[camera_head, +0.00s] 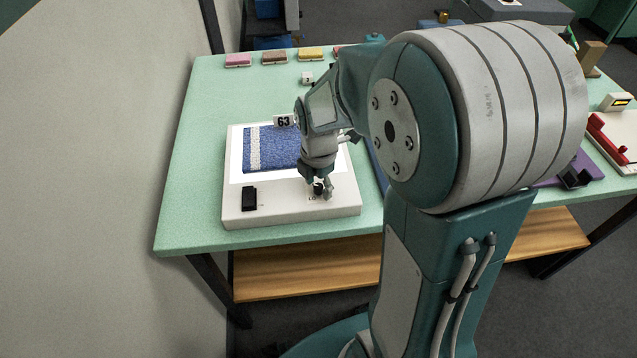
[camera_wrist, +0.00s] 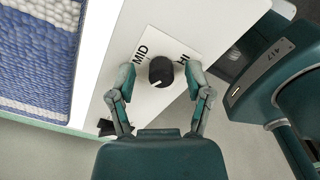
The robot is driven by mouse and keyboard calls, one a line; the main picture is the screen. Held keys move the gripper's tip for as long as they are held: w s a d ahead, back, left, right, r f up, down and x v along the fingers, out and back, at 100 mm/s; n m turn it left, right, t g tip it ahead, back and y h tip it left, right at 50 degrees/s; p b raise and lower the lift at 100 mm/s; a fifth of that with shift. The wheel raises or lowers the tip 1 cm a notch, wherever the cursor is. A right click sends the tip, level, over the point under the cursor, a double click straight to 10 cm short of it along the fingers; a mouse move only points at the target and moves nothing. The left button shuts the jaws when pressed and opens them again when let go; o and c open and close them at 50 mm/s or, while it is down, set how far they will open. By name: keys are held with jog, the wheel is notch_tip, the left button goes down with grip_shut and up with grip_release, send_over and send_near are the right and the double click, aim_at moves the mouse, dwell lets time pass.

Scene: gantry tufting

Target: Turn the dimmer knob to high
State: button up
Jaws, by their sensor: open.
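The dimmer knob (camera_wrist: 161,71) is round and black, on a white label plate (camera_wrist: 178,46) with MID and HI printed on it. Its white pointer mark faces the lower left in the wrist view, away from MID and HI. In the head view the knob (camera_head: 318,188) sits at the front right of a white light box (camera_head: 285,207), partly hidden by my gripper. My gripper (camera_wrist: 161,76) is open, with one finger on each side of the knob. Gaps show between the fingers and the knob in the wrist view. An LO mark shows beside the knob in the head view.
A black switch (camera_head: 249,198) is at the box's front left. Colored pads line the green table's (camera_head: 190,205) back edge. My arm hides the table's middle.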

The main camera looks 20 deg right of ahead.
grip_shut()
